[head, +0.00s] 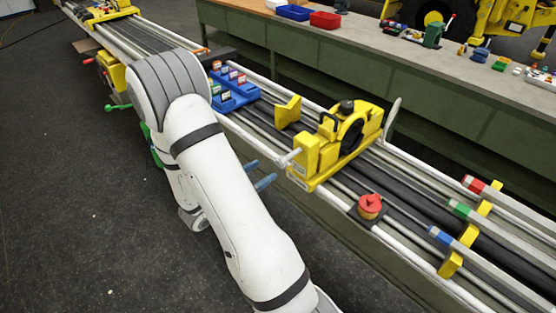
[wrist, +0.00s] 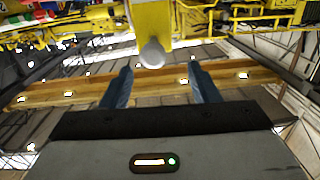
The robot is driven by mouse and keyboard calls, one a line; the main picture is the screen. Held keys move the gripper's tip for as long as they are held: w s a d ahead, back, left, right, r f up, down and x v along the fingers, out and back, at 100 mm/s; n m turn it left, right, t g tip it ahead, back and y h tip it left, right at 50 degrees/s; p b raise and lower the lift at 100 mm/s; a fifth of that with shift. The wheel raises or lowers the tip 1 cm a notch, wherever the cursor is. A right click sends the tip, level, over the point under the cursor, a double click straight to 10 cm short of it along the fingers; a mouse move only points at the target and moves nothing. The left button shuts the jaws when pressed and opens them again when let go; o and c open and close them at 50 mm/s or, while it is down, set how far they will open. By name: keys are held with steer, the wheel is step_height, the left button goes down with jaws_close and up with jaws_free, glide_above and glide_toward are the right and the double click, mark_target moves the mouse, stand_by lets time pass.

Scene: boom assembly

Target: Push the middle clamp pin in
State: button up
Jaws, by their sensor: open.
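The middle clamp (head: 309,160) is a yellow block with a black wheel, seated across the boom rails at the centre of the head view. Its clamp pin (head: 286,160) is a pale grey rod with a rounded end, sticking out of the clamp's near left side. In the wrist view the round pin end (wrist: 152,54) shows ahead, in front of a yellow part, between the two blue fingertips. My gripper (head: 260,174) is open and empty, just left of and slightly below the pin. The fingers (wrist: 160,68) appear apart from the pin.
A blue tray (head: 240,96) with small coloured items sits on the rails left of the clamp. A red knob (head: 370,204) stands to its right. A green workbench (head: 400,85) with bins and parts runs behind. The dark floor at left is clear.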

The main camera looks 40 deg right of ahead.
mark_target(278, 163)
steer(key=shift+s+d+r+g+h, duration=0.15)
steer(key=shift+s+d+g+h, duration=0.15)
steer(key=shift+s+d, duration=0.1)
steer(key=d+p, duration=0.1)
steer(key=d, duration=0.3)
steer(key=d+p, duration=0.1)
steer(key=d, duration=0.2)
steer(key=shift+w+p, duration=0.3)
steer(key=shift+p, duration=0.05)
jaws_close()
